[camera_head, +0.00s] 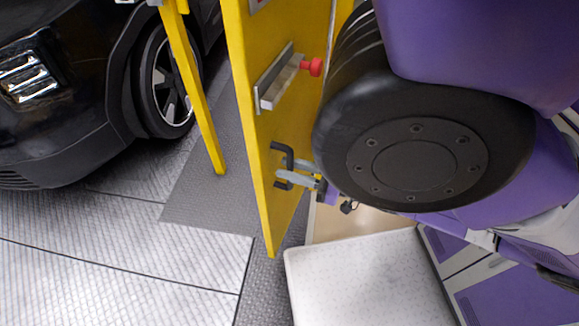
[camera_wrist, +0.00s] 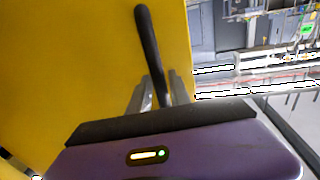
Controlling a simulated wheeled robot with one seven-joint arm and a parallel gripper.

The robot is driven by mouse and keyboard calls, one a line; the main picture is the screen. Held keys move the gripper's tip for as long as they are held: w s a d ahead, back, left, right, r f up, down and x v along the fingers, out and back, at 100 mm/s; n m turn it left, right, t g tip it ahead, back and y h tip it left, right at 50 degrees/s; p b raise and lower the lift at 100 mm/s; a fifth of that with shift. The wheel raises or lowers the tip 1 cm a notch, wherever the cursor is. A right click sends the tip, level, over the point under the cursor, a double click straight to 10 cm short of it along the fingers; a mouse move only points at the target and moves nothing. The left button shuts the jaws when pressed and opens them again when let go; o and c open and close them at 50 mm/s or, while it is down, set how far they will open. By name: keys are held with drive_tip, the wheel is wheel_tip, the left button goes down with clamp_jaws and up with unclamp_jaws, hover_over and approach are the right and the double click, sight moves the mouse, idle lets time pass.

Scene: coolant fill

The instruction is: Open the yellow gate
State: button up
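The yellow gate (camera_head: 262,130) is a tall flat panel in the middle of the head view, seen at a steep angle. Its black bar handle (camera_head: 283,147) sits low on the face towards my arm. My gripper (camera_head: 287,174) is at this handle, with its grey fingers on either side of the bar. In the wrist view, the handle (camera_wrist: 147,35) runs down between the fingertips (camera_wrist: 162,85), which look closed on it. The yellow panel (camera_wrist: 70,60) fills the left of that view. The exact finger contact is partly hidden.
A metal plate with a red knob (camera_head: 316,67) is on the gate above the handle. A separate yellow post (camera_head: 195,90) stands to the left, apart from the panel. A black car (camera_head: 60,110) stands beyond. Grey floor (camera_head: 120,240) lies clear at the lower left.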

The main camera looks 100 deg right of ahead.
drive_tip(key=shift+o, duration=0.9)
drive_tip(key=v, duration=0.7)
drive_tip(key=shift+s+a, duration=0.2)
drive_tip(key=shift+s, duration=0.15)
